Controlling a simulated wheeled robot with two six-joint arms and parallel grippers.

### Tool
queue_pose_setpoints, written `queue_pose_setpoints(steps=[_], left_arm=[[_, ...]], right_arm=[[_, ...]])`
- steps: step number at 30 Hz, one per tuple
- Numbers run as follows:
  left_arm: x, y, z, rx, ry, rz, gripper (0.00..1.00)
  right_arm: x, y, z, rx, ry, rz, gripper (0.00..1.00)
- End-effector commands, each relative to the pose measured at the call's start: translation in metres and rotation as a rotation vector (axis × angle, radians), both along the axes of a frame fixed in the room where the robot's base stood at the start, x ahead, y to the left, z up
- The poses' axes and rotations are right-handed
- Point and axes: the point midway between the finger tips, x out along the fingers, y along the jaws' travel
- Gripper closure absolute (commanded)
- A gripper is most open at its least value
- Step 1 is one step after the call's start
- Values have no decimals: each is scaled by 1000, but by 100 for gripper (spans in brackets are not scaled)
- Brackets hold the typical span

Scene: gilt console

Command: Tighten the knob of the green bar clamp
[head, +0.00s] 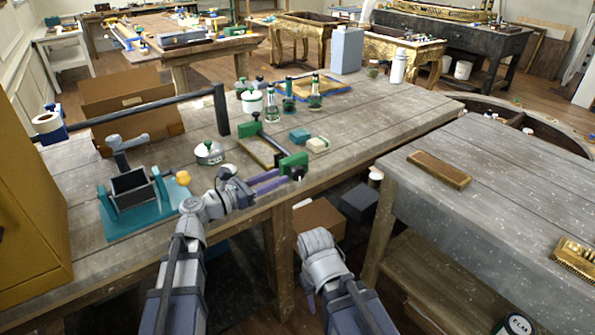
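The green bar clamp (293,164) lies near the front edge of the wooden workbench. Its near green jaw is at the edge, and its bar runs back to a second green block. A small dark knob (298,177) shows at the near jaw, partly hard to make out. My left gripper (284,177) reaches in from the left with two purple fingers slightly apart. Its fingertips are close beside the near jaw and knob; I cannot tell whether they touch.
A teal vise-like device (140,208) stands left of my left arm. A lidded steel bowl (209,152), green bottles (314,100) and small blocks (300,135) stand around the clamp. A second bench (500,200) is at right, with a gap between.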

Motion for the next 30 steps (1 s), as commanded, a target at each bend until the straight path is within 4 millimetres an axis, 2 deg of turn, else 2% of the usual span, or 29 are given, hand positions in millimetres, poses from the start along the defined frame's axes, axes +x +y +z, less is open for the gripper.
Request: queue_pose_setpoints(steps=[9, 15, 27, 30], left_arm=[[28, -38, 0, 3, -1, -5, 64], [40, -56, 0, 4, -2, -4, 64], [44, -61, 0, 4, -2, -2, 64], [44, -61, 0, 4, -2, -2, 74]], right_arm=[[0, 0, 0, 0, 0, 0, 50], [0, 0, 0, 0, 0, 0, 50], [0, 0, 0, 0, 0, 0, 50], [0, 0, 0, 0, 0, 0, 50]])
